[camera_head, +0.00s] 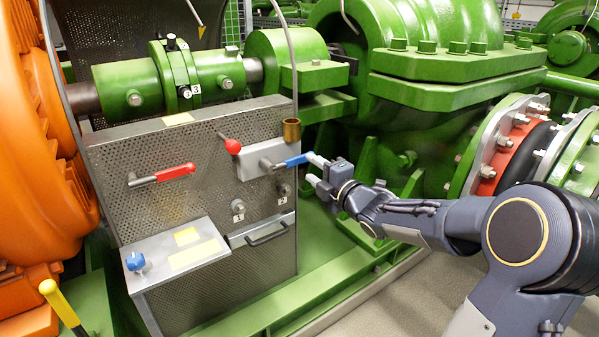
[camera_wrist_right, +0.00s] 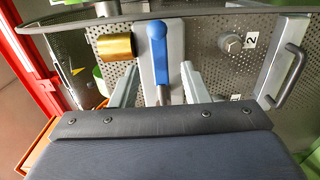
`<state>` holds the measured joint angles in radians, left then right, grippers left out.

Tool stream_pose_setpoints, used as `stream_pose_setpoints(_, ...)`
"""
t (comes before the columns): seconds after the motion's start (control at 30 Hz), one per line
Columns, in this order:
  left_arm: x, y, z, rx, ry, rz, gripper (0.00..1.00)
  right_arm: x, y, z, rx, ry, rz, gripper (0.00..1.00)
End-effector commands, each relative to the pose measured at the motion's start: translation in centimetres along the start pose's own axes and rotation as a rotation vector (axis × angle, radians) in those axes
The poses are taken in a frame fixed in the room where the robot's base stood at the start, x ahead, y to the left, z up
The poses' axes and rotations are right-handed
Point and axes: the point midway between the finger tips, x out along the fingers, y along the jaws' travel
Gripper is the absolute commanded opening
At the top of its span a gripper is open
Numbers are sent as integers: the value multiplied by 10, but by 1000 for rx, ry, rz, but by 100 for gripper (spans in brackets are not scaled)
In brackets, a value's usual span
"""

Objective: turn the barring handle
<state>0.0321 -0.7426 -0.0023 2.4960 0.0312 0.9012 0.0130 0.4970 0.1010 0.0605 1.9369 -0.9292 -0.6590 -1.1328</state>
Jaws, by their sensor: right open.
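A lever handle with a blue grip (camera_head: 296,160) sticks out to the right from a pale plate (camera_head: 252,163) on the perforated metal guard. It also shows in the right wrist view (camera_wrist_right: 160,50), near the middle. My right gripper (camera_head: 314,170) is just right of the blue grip, with its two pale fingers apart. In the right wrist view the fingers (camera_wrist_right: 160,88) stand on either side of the handle, with gaps to it. Whether a finger touches it I cannot tell. A second lever, with a red grip (camera_head: 176,172), is further left on the guard. My left gripper is not in view.
A red ball knob (camera_head: 233,146) and a brass cup (camera_head: 291,130) are close to the blue handle. Numbered bolts and a drawer-like pull (camera_head: 267,236) are below it. A blue knob (camera_head: 135,261) is on the lower box. Green pump casing (camera_head: 440,60) stands behind.

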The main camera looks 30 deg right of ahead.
Motion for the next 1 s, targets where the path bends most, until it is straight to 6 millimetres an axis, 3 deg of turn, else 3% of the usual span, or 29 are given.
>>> stream_pose_setpoints(0.33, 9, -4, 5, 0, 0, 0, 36, 54, -1, -1, 4, 0, -2, 42)
stream_pose_setpoints(0.73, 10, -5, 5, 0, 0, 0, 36, 64, 1, 0, 5, -2, -3, 42)
stream_pose_setpoints(1.0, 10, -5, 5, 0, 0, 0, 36, 64, 0, 0, 5, -2, -3, 9)
